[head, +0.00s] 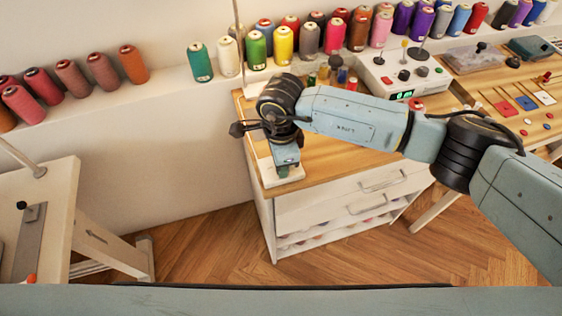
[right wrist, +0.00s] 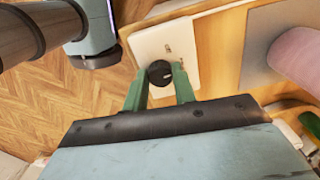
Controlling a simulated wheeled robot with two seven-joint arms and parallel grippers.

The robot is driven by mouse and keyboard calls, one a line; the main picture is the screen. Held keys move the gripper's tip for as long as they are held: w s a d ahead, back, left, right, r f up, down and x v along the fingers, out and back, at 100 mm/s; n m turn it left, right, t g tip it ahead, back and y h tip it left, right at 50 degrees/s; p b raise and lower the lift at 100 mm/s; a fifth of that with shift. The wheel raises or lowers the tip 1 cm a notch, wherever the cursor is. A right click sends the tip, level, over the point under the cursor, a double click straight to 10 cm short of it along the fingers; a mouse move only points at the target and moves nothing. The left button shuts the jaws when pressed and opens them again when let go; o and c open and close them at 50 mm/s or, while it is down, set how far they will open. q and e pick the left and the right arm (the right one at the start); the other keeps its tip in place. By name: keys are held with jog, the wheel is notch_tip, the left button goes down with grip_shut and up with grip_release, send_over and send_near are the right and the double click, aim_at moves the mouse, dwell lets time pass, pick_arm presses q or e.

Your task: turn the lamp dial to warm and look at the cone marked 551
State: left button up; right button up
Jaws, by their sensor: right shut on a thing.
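A small black dial (right wrist: 160,73) with a white mark sits on a white plate (right wrist: 150,42) at the cabinet's near left corner. My right gripper (right wrist: 160,84) is shut on the dial, a green finger on each side. In the head view the right gripper (head: 286,168) points down over the white plate (head: 268,178), and the dial is hidden there. Several thread cones, including a green one (head: 256,50) and a yellow one (head: 282,46), stand on the wall ledge. Their numbers are too small to read. My left gripper is out of view.
A thin pole (head: 239,45) rises behind my right wrist. A grey control box (head: 405,72) with a green display and knobs stands on the wooden top. Red and orange cones (head: 70,78) line the left ledge. A white table (head: 55,200) stands at left; wooden floor lies between.

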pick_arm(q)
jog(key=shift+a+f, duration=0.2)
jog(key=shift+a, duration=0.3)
pick_arm(e)
jog(key=shift+m, duration=0.6)
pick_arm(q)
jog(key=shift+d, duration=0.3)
pick_arm(e)
jog(key=o, duration=1)
jog(key=shift+r, duration=0.15)
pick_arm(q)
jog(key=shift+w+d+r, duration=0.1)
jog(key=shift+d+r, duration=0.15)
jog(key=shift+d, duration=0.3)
pick_arm(e)
notch_tip(320, 180, up, 13)
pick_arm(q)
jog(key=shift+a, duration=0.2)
